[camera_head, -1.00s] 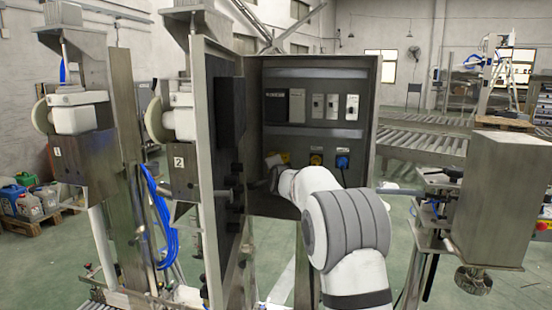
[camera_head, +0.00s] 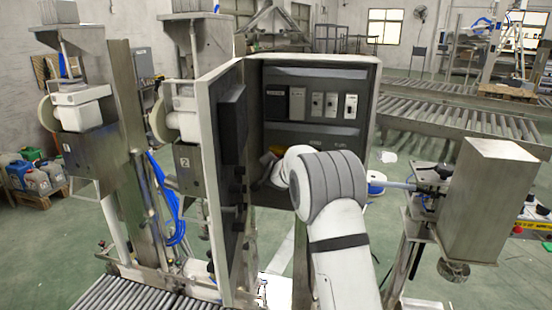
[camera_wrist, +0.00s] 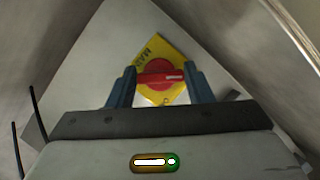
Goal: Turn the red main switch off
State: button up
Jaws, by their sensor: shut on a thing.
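The red main switch (camera_wrist: 160,79) is a red knob on a yellow plate (camera_wrist: 153,52) with dark lettering. In the wrist view the plate looks turned like a diamond, and the knob's bar lies about level across the picture, with a pale mark on its right part. My gripper (camera_wrist: 161,77) has one blue-grey finger on each side of the knob and is shut on it. In the head view my arm hides the knob and the fingertips inside the open grey cabinet (camera_head: 376,85).
The cabinet door (camera_head: 207,165) stands open to the left of my arm. Breakers (camera_head: 332,105) line the panel above the switch. A steel box machine (camera_head: 490,200) stands close on the right. A roller conveyor (camera_head: 440,118) runs behind.

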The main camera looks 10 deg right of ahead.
jog(key=shift+f, duration=0.15)
jog(key=o, duration=1)
jog(key=shift+b+v, duration=1.35)
jog(key=shift+v, duration=2.55)
